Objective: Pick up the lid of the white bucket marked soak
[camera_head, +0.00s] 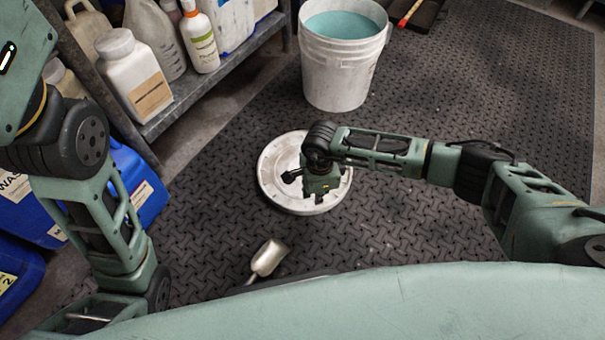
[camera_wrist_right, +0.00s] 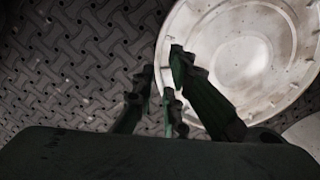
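A round white lid (camera_head: 272,182) lies flat on the dark patterned mat, apart from any bucket. It fills the upper right of the right wrist view (camera_wrist_right: 250,60). Behind it stands an open white bucket (camera_head: 338,75) of teal liquid; I can read no mark on it. My right gripper (camera_head: 303,188) is over the lid and hides part of it. In the right wrist view its fingers (camera_wrist_right: 163,78) are spread with nothing between them, and they overlap the lid's near edge. I cannot tell whether they touch it. My left arm shows at the left, without its gripper visible.
A metal scoop (camera_head: 268,258) lies on the mat in front of the lid. A shelf at the left holds white bottles and jugs (camera_head: 133,75), with blue containers (camera_head: 137,183) below. The mat (camera_head: 490,110) is clear at the right.

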